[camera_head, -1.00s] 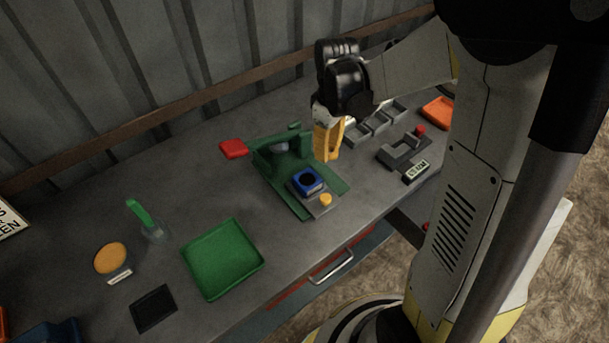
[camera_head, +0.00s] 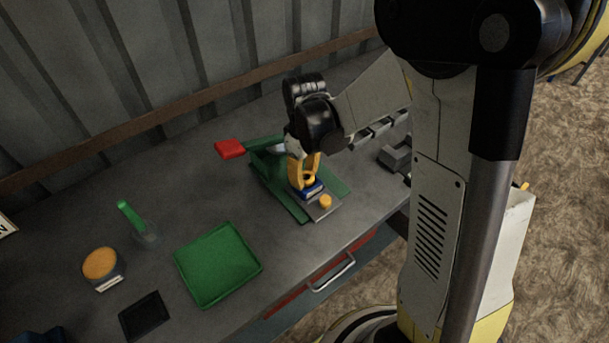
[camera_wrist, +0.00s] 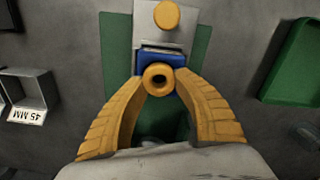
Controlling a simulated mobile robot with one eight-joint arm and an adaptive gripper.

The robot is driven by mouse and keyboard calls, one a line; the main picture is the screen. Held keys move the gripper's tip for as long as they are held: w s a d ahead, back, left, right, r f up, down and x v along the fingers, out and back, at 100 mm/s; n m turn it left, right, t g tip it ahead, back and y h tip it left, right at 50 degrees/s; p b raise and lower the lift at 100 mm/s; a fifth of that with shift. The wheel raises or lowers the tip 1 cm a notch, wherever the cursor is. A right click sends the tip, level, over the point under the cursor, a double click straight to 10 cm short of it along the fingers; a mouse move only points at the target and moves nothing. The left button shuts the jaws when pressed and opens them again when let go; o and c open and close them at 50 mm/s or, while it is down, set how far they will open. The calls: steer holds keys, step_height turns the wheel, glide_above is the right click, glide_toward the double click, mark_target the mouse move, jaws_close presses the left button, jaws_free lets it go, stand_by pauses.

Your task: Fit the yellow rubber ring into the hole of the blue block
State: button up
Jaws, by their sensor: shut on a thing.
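My gripper (camera_head: 305,176) has yellow-orange fingers. The ring also shows in the head view (camera_head: 309,180), just over the blue block (camera_head: 314,190). In the wrist view the blue block (camera_wrist: 160,58) shows behind the ring, and its hole is hidden. I cannot tell whether the ring touches the block. The block is on a grey plate (camera_head: 325,210) on the green press base (camera_head: 340,187).
A red handle (camera_head: 229,149) sticks out left of the press. A yellow knob (camera_head: 325,201) is on the plate close to the block. A green tray (camera_head: 219,263) lies to the left. Grey bins (camera_head: 372,133) stand behind right.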

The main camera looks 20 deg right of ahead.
mark_target(305, 175)
steer(key=shift+s+f, duration=0.15)
steer(key=shift+f, duration=0.25)
jaws_close()
steer(key=shift+f+b, duration=0.3)
steer(key=shift+b, duration=0.2)
steer(key=o, duration=1)
jaws_free()
steer(key=shift+o, duration=0.2)
steer(key=shift+r, duration=0.1)
step_height(305, 175, up, 13)
steer(key=p, duration=0.6)
steer(key=s+r+m+t, duration=0.7)
steer(key=s+r, duration=0.1)
steer(key=s, duration=0.5)
steer(key=shift+d+r, duration=0.2)
steer(key=shift+r, duration=0.1)
